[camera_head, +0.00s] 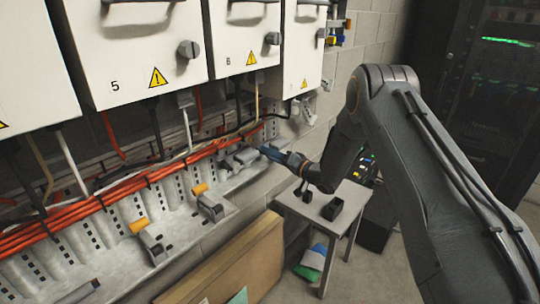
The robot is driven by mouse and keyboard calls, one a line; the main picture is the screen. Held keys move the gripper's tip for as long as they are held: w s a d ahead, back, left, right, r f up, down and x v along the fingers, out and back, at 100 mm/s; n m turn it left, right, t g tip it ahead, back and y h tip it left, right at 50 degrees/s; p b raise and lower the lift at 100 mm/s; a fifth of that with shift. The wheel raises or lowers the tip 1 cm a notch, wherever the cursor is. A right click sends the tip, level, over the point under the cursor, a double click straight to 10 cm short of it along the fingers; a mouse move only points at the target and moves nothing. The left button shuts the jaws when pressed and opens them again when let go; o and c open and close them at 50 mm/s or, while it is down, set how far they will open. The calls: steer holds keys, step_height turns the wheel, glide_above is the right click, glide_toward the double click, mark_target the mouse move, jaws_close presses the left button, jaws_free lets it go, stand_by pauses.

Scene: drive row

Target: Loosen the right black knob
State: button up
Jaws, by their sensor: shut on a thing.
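My gripper (269,152), with blue-grey fingers, reaches from the right to the far end of the ledge under the cabinets. It is shut at the end of a grey fitting (238,161), where the right black knob appears to sit. The fingers hide almost all of that knob, so I cannot tell how far it is turned. A similar fitting with a dark end (91,286) lies at the near left of the ledge.
Two fittings with orange handles (200,189) (139,225) stand between. White cabinets (140,55) with dark knobs and handles hang above, with red cables (90,204) below. A small grey table (342,190) with black parts stands below my arm. A wooden board (235,262) leans beneath the ledge.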

steer(key=shift+n, duration=0.3)
steer(key=shift+n+b, duration=6.1)
steer(key=shift+n, duration=3.6)
steer(key=o, duration=1.1)
steer(key=shift+b+v, duration=0.5)
steer(key=shift+v, duration=3.35)
steer(key=shift+s, duration=0.1)
